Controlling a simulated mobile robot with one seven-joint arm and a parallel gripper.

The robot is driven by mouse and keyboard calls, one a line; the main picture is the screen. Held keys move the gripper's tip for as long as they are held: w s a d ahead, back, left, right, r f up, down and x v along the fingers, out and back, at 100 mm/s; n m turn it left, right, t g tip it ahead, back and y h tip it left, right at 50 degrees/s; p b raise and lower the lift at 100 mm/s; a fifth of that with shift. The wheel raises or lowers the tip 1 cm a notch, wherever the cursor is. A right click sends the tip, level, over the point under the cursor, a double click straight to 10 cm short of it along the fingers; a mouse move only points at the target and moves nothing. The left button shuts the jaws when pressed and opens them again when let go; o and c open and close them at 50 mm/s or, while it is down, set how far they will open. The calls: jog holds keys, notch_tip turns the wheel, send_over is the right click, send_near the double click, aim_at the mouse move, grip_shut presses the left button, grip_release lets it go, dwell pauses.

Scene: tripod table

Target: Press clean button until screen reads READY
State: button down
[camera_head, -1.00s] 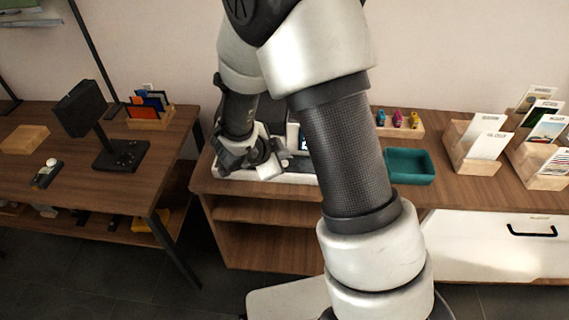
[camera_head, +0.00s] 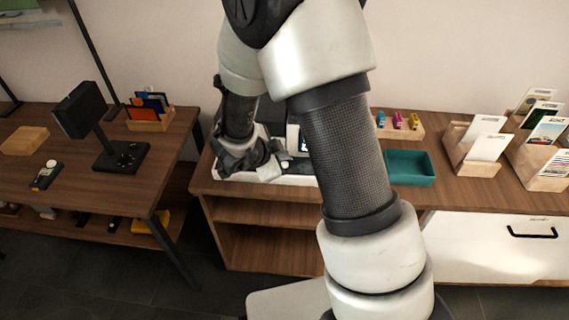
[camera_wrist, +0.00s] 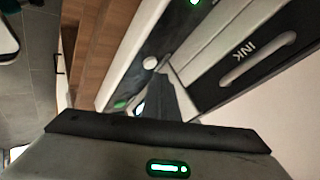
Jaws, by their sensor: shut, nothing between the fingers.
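A white and dark machine with a small lit screen (camera_head: 303,143) stands on the cabinet, partly hidden behind my arm; the screen text is too small to read. In the wrist view the machine shows a dark panel marked INK (camera_wrist: 245,50) with a long slot. A round white button (camera_wrist: 150,63), a green one (camera_wrist: 121,104) and a green light (camera_wrist: 194,2) lie on its grey strip. Which is the clean button I cannot tell. My gripper (camera_wrist: 168,78) is shut and empty, its tips close to the white button; contact is unclear. It also shows over the machine's front in the head view (camera_head: 277,163).
A teal tray (camera_head: 410,178) and a wooden holder with small coloured items (camera_head: 400,134) stand right of the machine. Wooden card holders (camera_head: 476,167) are further right. On the left table (camera_head: 85,195) stands a black device (camera_head: 122,157).

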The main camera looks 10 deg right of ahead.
jog(key=shift+f, duration=0.1)
dwell(0.7)
jog(key=shift+f, duration=0.35)
jog(key=shift+f+b, duration=0.45)
jog(key=shift+b, duration=0.05)
dwell(0.6)
jog(key=shift+r, duration=0.1)
jog(key=shift+r+p, duration=0.8)
jog(key=shift+p, duration=0.2)
notch_tip(320, 180, up, 5)
jog(key=p, duration=0.5)
dwell(0.6)
